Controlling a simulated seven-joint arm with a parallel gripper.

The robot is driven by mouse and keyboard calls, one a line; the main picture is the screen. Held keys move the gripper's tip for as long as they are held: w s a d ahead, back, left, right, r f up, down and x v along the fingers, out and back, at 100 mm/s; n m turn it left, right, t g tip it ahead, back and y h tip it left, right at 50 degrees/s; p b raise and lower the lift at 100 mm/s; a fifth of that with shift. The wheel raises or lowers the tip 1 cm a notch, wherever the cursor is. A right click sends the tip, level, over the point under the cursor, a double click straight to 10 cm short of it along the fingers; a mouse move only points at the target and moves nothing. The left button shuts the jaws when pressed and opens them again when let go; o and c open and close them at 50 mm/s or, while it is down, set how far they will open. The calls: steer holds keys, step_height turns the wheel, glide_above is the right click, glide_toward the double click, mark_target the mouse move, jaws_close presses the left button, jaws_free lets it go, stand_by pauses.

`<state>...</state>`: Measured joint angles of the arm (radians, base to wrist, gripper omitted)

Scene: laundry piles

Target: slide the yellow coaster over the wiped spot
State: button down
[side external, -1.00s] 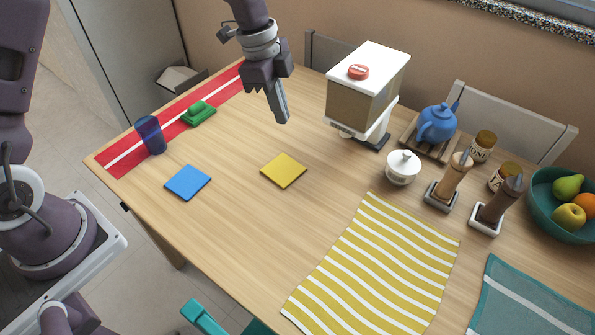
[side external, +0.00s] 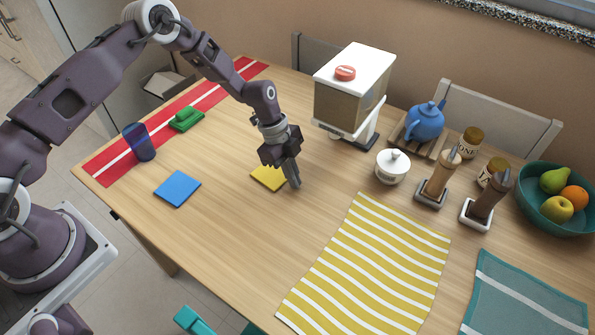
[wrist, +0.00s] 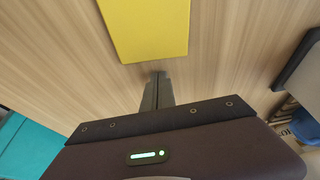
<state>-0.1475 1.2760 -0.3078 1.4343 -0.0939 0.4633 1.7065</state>
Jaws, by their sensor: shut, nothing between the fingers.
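The yellow coaster (side external: 264,180) lies flat on the wooden table, partly hidden behind my gripper in the side view. My gripper (side external: 295,185) points down just to the right of the coaster, with its fingers shut and empty, low near the table. In the wrist view the coaster (wrist: 147,28) lies just beyond the closed fingertips (wrist: 158,76), with a small strip of wood showing between them. Contact with the table is not clear. No wiped spot can be made out on the wood.
A blue coaster (side external: 177,188) lies to the left. The yellow striped cloth (side external: 372,268) is to the right, and the white lidded bowl (side external: 392,170) and dispenser (side external: 352,95) stand behind. The table between the coasters and in front of them is clear.

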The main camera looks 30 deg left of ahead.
mark_target(238, 156)
steer(key=shift+a, duration=0.75)
steer(key=a, duration=1.9)
